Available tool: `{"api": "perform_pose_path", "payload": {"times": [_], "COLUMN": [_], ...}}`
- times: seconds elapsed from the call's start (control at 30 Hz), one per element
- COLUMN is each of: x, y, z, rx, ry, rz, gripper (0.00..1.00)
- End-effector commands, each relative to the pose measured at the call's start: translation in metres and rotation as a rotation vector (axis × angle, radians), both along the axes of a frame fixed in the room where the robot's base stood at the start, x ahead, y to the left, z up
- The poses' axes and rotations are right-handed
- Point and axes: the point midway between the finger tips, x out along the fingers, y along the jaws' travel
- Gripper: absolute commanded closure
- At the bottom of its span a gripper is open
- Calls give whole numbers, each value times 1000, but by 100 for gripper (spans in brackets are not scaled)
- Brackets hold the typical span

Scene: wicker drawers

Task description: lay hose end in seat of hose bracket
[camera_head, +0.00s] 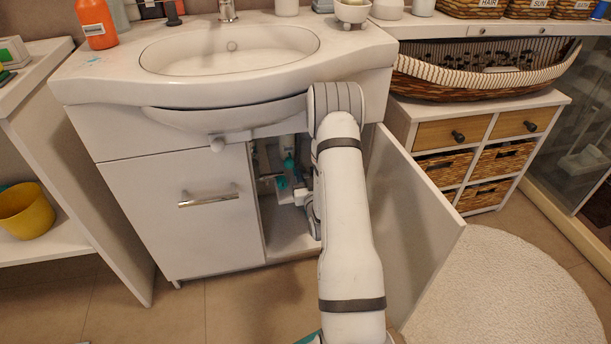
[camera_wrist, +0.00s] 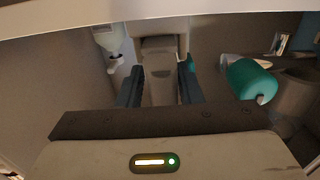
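My gripper (camera_wrist: 160,75) is inside the open cabinet under the sink. In the wrist view its two dark fingers stand apart, with a pale grey-beige piece (camera_wrist: 160,60) between and beyond them. I cannot tell whether the fingers touch it, or whether it is the hose end or the hose bracket. In the head view my arm hides most of the gripper and much of the cabinet's inside. Small white (camera_head: 300,196) and teal (camera_head: 288,162) shapes show left of my arm there. I cannot make out the hose end or its seat for certain.
A teal cylinder (camera_wrist: 248,80) lies right of the fingers, and a white fitting (camera_wrist: 108,38) is at their left. The cabinet's right door (camera_head: 415,220) stands open beside my arm. The left door (camera_head: 180,215) is shut. A round rug (camera_head: 500,290) lies at the right.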

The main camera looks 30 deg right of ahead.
Motion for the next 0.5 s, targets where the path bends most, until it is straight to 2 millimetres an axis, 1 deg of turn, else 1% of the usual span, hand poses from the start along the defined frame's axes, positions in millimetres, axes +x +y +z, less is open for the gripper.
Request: {"api": "perform_pose_path", "payload": {"times": [0.03, 0.07, 0.5], "x": [1, 1, 2], "y": [4, 4, 7], "z": [0, 0, 0], "rx": [0, 1, 1], "ry": [-1, -1, 0], "rz": [10, 11, 19], "gripper": [55, 53, 53]}}
